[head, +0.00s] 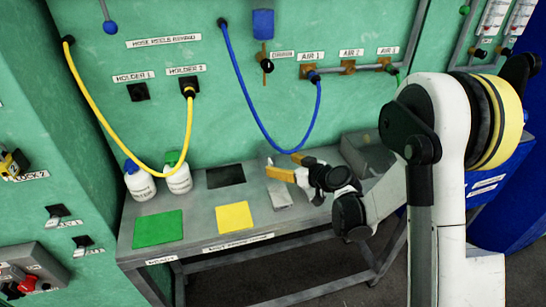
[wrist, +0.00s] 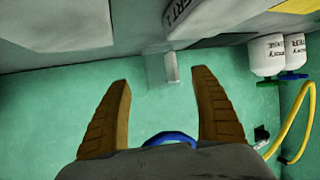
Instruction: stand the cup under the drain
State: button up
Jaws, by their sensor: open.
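A pale, see-through object that looks like the cup (wrist: 168,68) shows between and beyond my fingertips in the wrist view, at the bench. It looks apart from both fingers. In the head view a grey piece (head: 281,197) lies on the bench just below my gripper; I cannot tell whether it is part of the cup. The drain (head: 266,66) is on the green wall, a small black valve on a brass pipe below a blue bowl. My gripper (head: 288,166) is over the bench, below and right of the drain, with its orange fingers spread and empty; it fills the wrist view's lower part (wrist: 162,80).
Two white bottles (head: 178,178) stand at the bench's back left. Green (head: 158,228), yellow (head: 234,217) and black (head: 225,176) squares lie on the bench. A blue hose (head: 245,105) hangs in front of the wall near the drain. A grey box (head: 366,155) stands right of my gripper.

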jog(key=v, duration=0.3)
jog(key=shift+s+d+r+p, duration=0.1)
jog(key=shift+s+d+p, duration=0.05)
jog(key=shift+p, duration=0.2)
jog(key=s+d+r+m+g+h, duration=0.1)
jog(key=s+d+r+m+h, duration=0.1)
jog(key=s+r, duration=0.4)
jog(key=s+d+r+m+g+h, duration=0.1)
jog(key=s+d, duration=0.5)
jog(key=s, duration=0.6)
jog(key=s+d+r+m+g+h, duration=0.1)
jog(key=s+d+r+m+h, duration=0.3)
jog(key=s, duration=0.8)
jog(key=shift+d+r+m+g+h, duration=0.35)
jog(key=shift+d+r+h, duration=0.4)
jog(key=shift+d, duration=0.3)
jog(key=shift+s, duration=0.15)
